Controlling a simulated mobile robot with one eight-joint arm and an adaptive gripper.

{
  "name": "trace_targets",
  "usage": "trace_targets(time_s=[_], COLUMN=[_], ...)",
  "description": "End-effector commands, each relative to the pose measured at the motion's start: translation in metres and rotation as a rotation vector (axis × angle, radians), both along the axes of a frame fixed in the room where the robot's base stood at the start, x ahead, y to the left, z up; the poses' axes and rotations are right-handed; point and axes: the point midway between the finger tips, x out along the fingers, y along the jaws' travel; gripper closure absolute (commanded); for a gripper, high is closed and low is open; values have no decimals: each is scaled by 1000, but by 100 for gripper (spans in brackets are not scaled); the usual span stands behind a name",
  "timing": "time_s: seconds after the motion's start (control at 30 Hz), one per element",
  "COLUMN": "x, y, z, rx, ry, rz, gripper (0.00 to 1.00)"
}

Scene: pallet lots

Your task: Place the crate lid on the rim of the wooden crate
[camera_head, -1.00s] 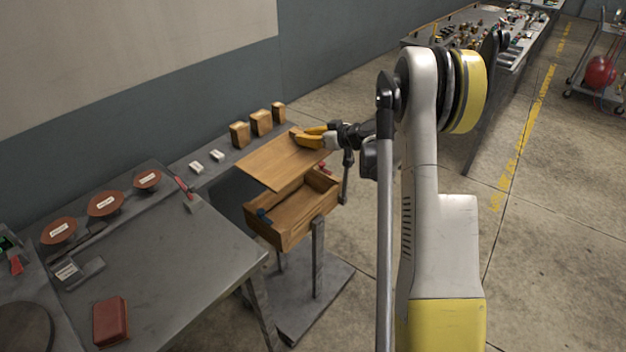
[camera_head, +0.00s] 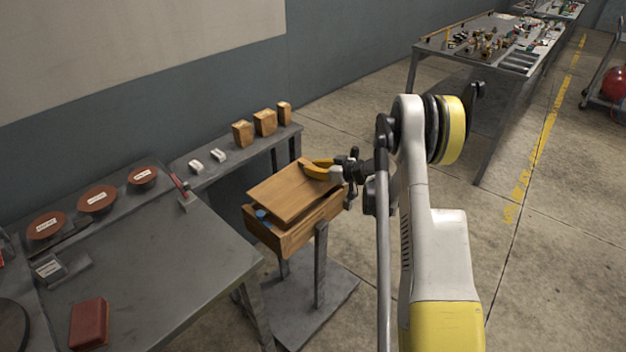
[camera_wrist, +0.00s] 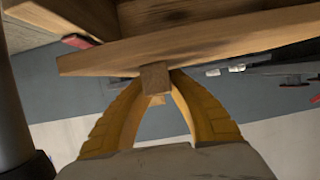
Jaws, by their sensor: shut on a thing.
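The wooden crate (camera_head: 287,240) stands on a small grey stand. The flat crate lid (camera_head: 292,190) is over it and covers most of its opening. A gap shows at the crate's left corner, with something blue (camera_head: 262,214) in it. I cannot tell whether the lid touches the rim. My gripper (camera_head: 328,168) is shut on the lid at its far right part. In the wrist view my yellow fingers (camera_wrist: 160,80) close on a small wooden block on the lid (camera_wrist: 200,48); the crate (camera_wrist: 200,12) shows beyond the lid, with a red thing (camera_wrist: 78,41) beside it.
A grey workbench (camera_head: 150,270) with brown discs and a red box (camera_head: 89,323) is at the left. A grey shelf behind the crate holds several wooden blocks (camera_head: 264,122) and two white pieces. Open floor lies to the right.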

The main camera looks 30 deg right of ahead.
Motion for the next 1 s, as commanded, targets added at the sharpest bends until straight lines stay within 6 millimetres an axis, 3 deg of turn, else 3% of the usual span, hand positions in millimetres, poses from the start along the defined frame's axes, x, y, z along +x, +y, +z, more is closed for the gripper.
trace_targets(time_s=[0.2,0.77,0.8,0.83,1.0], x=[0,0,0,0,0], y=[0,0,0,0,0], z=[-37,-46,-46,-46,-45], rx=[1,1,0,0,0], ry=[-1,-1,0,0,0], rz=[0,0,0,0,0], gripper=[100,100,69,63,63])
